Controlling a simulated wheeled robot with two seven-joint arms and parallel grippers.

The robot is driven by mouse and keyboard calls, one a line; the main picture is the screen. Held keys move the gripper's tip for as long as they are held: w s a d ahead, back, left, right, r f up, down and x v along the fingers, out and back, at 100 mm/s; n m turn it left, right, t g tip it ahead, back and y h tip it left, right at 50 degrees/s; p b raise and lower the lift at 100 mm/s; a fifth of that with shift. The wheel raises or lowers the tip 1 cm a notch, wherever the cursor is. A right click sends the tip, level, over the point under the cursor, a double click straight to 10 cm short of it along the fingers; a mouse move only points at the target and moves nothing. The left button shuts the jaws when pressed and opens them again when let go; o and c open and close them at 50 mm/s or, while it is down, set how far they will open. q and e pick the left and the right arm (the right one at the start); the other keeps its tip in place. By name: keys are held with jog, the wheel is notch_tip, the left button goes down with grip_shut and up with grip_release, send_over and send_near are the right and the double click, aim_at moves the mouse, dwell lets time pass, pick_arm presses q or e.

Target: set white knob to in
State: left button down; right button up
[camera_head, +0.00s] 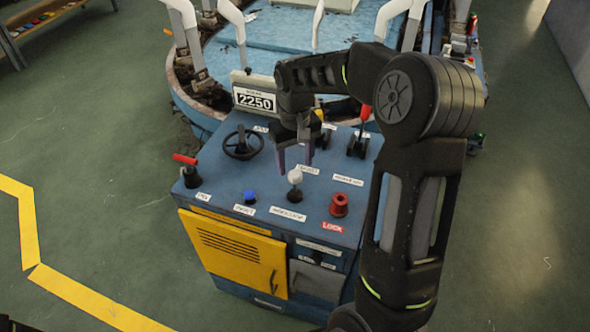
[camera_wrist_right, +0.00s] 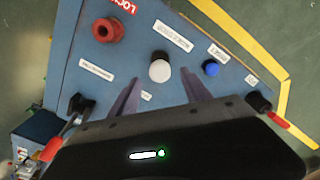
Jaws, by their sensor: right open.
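The white knob (camera_head: 295,176) stands on top of a dark base near the front of the blue control panel (camera_head: 225,185). In the right wrist view the white knob (camera_wrist_right: 160,70) shows between and just beyond the fingertips. My right gripper (camera_head: 295,158) is open, its two fingers pointing down just behind and above the knob. In the right wrist view the open fingers (camera_wrist_right: 160,78) have an empty gap, and I cannot tell whether either touches the knob. My left gripper is not in view.
A red LOCK button (camera_head: 339,204) is right of the knob and a blue button (camera_head: 250,197) left. A red-handled lever (camera_head: 188,168) stands at the left edge, a black handwheel (camera_head: 243,143) behind. A 2250 display (camera_head: 254,100) stands at the back.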

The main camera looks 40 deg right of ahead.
aim_at(295, 173)
notch_tip(295, 173, down, 4)
jog(key=shift+f, duration=0.1)
grip_shut()
dwell(0.7)
dwell(0.8)
